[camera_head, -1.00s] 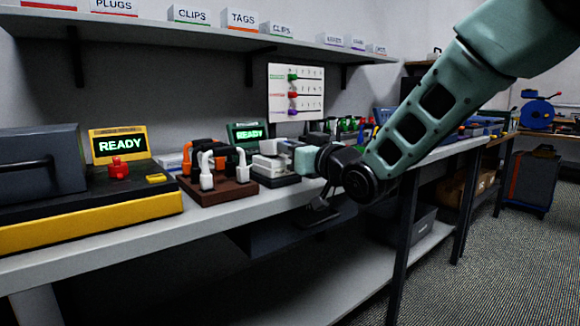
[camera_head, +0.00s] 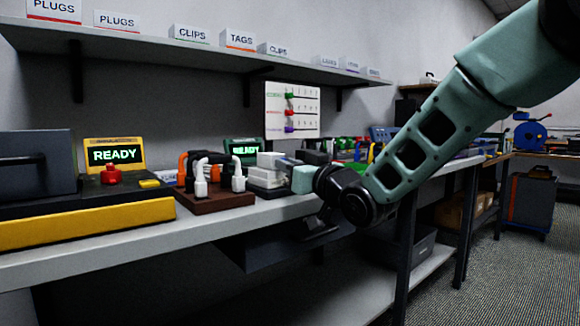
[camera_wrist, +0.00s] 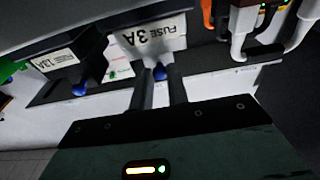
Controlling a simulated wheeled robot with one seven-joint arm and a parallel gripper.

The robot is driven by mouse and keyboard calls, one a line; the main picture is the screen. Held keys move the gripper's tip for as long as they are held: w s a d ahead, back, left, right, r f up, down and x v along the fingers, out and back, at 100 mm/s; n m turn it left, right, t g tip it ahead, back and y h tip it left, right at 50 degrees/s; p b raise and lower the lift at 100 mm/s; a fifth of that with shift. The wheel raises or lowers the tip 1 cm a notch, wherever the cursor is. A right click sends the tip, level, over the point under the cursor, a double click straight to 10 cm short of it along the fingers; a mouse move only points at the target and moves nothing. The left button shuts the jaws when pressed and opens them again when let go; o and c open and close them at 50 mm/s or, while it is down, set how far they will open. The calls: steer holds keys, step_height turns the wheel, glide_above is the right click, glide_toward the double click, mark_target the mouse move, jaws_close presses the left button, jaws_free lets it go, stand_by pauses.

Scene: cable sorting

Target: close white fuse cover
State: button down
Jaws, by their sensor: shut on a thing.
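The white fuse cover (camera_wrist: 153,38) is labelled "FUSE 3A" and shows upside down at the top middle of the wrist view. A blue piece shows between the fingers. In the head view the pale cover (camera_head: 270,160) is on the bench, beside the teal end of my gripper (camera_head: 291,172). A dark fuse unit labelled "13A" (camera_wrist: 70,58) is left of it in the wrist view. How far the cover is shut cannot be told.
A brown block (camera_head: 212,201) with white, black and orange plugs stands close left of the cover. A green "READY" screen (camera_head: 243,150) is behind. A yellow-and-black machine (camera_head: 90,222) stands farther left. A shelf (camera_head: 200,52) hangs above.

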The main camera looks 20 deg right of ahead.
steer(key=c, duration=1.5)
jaws_free()
steer(key=shift+f, duration=0.45)
steer(key=shift+c, duration=0.2)
steer(key=shift+o, duration=0.9)
steer(key=shift+r, duration=0.2)
steer(key=b+v, duration=0.2)
steer(key=v, duration=1)
